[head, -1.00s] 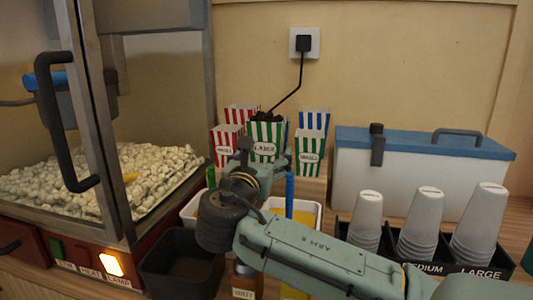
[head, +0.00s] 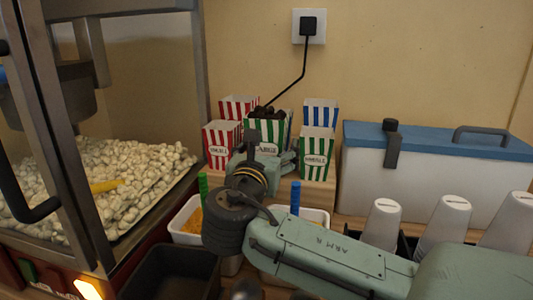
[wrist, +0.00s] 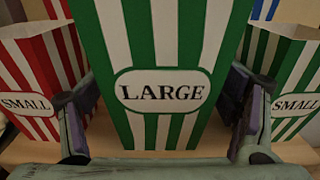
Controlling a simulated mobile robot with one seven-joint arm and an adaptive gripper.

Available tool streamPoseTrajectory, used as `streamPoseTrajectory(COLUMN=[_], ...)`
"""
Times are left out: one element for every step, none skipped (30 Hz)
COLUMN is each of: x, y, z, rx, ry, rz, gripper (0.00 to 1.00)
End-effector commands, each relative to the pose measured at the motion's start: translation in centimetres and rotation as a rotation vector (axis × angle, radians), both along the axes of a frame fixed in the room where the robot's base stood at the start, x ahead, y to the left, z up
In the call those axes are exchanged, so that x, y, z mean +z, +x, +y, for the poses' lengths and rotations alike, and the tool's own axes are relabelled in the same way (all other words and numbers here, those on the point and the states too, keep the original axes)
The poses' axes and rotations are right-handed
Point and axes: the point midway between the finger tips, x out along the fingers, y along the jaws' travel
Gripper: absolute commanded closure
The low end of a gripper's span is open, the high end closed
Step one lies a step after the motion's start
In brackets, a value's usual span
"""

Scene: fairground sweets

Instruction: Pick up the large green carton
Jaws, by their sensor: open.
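The large green carton (head: 268,130) has green and white stripes and a LARGE label. It stands upright on a wooden step among smaller cartons. In the wrist view the large green carton (wrist: 164,95) fills the middle. My gripper (wrist: 165,115) is open, with one finger on each side of the carton's lower part.
A small red carton (head: 222,143) stands close on the left and a small green carton (head: 317,152) close on the right. A red carton (head: 240,105) and a blue carton (head: 320,112) stand behind. A popcorn machine (head: 190,85) is at left, a blue-lidded cooler (head: 430,175) at right.

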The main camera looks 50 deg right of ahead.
Motion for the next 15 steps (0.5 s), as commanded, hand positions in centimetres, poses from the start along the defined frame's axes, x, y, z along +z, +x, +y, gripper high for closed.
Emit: streamPoseTrajectory(x=[0.0, 0.0, -0.01, -0.01, -0.01, -0.01, -0.01, -0.01, -0.01, -0.01, -0.01, -0.01, -0.01, -0.01, -0.01], y=[-0.03, -0.03, -0.02, -0.02, -0.02, -0.02, -0.02, -0.02, -0.02, -0.02, -0.02, -0.02, -0.01, -0.01, -0.01], z=[0.01, 0.01, 0.0, 0.0, 0.0, 0.0, -0.01, -0.01, -0.01, -0.01, -0.01, -0.01, -0.02, -0.02, -0.02], rx=[0.0, 0.0, 0.0, 0.0, 0.0, 0.0, 0.0, 0.0, 0.0, 0.0, 0.0, 0.0, 0.0, 0.0, 0.0], ry=[0.0, 0.0, 0.0, 0.0, 0.0, 0.0, 0.0, 0.0, 0.0, 0.0, 0.0, 0.0, 0.0, 0.0, 0.0], rz=[0.0, 0.0, 0.0, 0.0, 0.0, 0.0, 0.0, 0.0, 0.0, 0.0, 0.0, 0.0, 0.0, 0.0, 0.0], gripper=[0.19, 0.19, 0.19, 0.19, 0.19, 0.19, 0.2, 0.22, 0.24, 0.27, 0.29, 0.31, 0.33, 0.35, 0.38])
